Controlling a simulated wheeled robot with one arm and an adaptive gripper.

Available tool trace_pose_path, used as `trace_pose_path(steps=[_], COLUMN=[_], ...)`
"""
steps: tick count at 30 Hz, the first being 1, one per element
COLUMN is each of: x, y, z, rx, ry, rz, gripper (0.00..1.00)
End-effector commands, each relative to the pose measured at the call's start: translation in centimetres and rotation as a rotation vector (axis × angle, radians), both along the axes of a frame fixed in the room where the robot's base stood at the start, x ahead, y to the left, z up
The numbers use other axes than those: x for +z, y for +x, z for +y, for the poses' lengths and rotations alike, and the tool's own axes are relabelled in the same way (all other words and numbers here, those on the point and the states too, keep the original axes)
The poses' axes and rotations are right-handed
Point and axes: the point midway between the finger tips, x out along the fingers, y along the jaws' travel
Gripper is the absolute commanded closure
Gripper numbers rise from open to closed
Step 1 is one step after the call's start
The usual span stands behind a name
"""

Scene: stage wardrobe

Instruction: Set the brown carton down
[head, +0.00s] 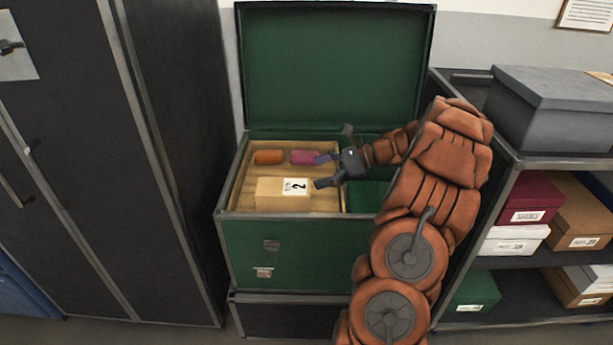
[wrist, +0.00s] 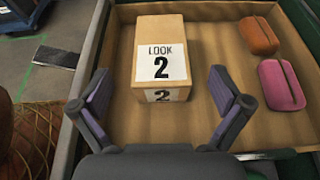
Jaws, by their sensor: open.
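The brown carton (head: 283,194) is a light brown box with a white label reading 2. It rests in the wooden tray (head: 241,197) inside the open green trunk (head: 300,250), at the tray's front left. In the wrist view the carton (wrist: 160,52) stands just ahead of my gripper, its label reading LOOK 2. The fingertips look clear of the carton. In the head view my gripper (head: 318,171) is right of the carton.
An orange item (head: 268,157) and a pink item (head: 304,157) lie at the tray's back. The trunk's lid (head: 335,65) stands open behind. A shelf with a grey box (head: 550,107) and several smaller boxes is on the right. A dark wardrobe (head: 100,150) stands left.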

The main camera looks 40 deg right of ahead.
Motion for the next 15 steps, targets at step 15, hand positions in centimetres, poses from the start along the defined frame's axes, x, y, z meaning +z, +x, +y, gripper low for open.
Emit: trace_pose_path(steps=[15], x=[1.4], y=[-0.1], z=[9.2], rx=[0.247], ry=[-0.134], rz=[-0.015], gripper=[0.00])
